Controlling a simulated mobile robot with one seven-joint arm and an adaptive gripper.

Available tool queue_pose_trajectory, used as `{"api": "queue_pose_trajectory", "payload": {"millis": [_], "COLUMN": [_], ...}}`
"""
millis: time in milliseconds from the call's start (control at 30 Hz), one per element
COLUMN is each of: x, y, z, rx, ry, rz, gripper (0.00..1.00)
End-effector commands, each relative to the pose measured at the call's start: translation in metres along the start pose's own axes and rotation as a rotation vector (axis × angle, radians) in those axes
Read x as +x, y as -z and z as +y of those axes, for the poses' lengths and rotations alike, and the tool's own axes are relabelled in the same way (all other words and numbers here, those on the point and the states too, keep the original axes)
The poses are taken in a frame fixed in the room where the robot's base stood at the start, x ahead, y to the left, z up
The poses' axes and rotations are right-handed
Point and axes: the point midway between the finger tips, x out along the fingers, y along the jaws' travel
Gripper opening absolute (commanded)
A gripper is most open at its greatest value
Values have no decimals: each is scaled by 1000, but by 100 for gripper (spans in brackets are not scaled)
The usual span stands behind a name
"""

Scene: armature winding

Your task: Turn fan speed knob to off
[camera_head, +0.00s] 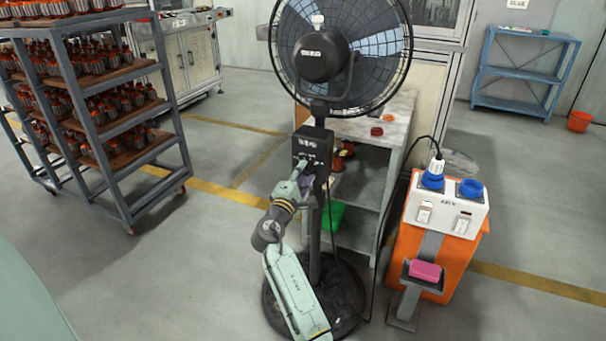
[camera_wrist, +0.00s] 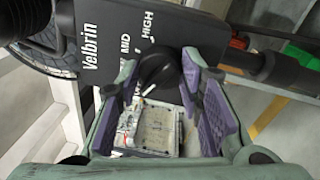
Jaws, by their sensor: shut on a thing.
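The black pedestal fan (camera_head: 310,57) stands in the middle of the head view, with its control box (camera_head: 313,143) on the pole below the fan head. In the wrist view, the control box (camera_wrist: 200,30) carries the words "Velbrin", "MID" and "HIGH", seen sideways. The round black speed knob (camera_wrist: 160,66) is between my fingertips, with a white mark at its lower left. My gripper (camera_wrist: 159,72) is shut on the knob, with its purple pads at either side. In the head view, my gripper (camera_head: 304,178) is at the box's front. Any OFF label is hidden.
A workbench (camera_head: 385,120) with shelves stands behind the fan. An orange cabinet (camera_head: 420,250) with a white socket box (camera_head: 447,205) stands to the right. A rack (camera_head: 95,90) of armatures is at the left. The floor between rack and fan is clear.

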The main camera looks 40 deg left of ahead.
Motion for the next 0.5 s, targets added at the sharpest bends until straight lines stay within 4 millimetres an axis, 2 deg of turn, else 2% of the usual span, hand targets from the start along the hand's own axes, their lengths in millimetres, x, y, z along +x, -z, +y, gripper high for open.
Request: {"api": "queue_pose_trajectory", "payload": {"millis": [200,233,500], "x": [0,0,0], "y": [1,1,0], "z": [0,0,0], "rx": [-2,-2,-1], "ry": [0,0,0], "rz": [1,1,0], "gripper": [6,36,54]}}
